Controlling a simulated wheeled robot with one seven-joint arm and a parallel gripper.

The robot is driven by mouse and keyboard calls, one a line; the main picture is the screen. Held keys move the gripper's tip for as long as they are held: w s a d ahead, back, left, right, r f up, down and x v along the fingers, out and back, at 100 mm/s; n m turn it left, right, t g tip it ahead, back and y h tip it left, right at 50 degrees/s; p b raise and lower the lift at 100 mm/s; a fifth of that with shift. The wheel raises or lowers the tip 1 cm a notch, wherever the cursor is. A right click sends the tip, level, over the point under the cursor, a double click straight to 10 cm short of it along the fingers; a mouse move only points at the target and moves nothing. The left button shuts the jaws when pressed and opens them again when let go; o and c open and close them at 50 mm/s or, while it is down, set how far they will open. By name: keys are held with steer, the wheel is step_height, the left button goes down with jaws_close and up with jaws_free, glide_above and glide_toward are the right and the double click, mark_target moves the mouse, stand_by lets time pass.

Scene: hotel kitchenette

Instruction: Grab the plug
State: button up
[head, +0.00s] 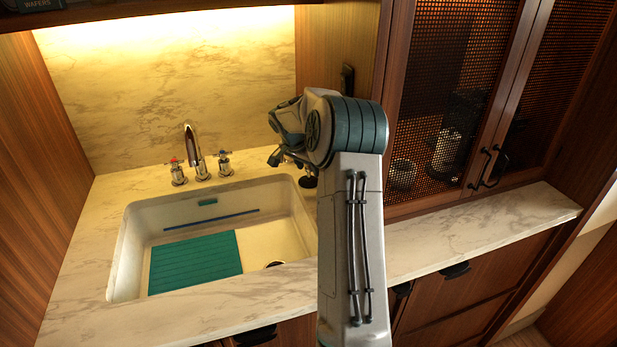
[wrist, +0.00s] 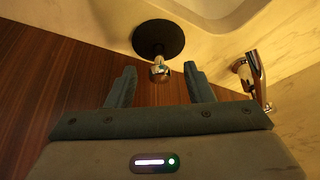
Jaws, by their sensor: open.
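The plug is a black round disc with a shiny metal knob. In the wrist view the plug (wrist: 158,38) is at top centre, its knob pointing toward my gripper (wrist: 159,68). My gripper is open, with one finger on each side of the knob in the picture. I cannot tell whether the knob is fully between the fingertips or just beyond them, and no contact shows. In the head view the plug (head: 308,182) is a small dark shape on the counter right of the sink, partly hidden by my arm. My gripper (head: 276,156) shows there only in part.
The white sink (head: 117,255) holds a teal rack (head: 195,262) and a blue strip (head: 211,219). A chrome faucet (head: 194,150) with two handles stands behind it. A mesh-door cabinet (head: 455,90) rises on the right. The marble counter (head: 480,235) in front of it is clear.

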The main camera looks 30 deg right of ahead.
steer(key=shift+x, duration=0.9)
steer(key=shift+c, duration=0.4)
jaws_close()
steer(key=shift+w+a+r, duration=0.1)
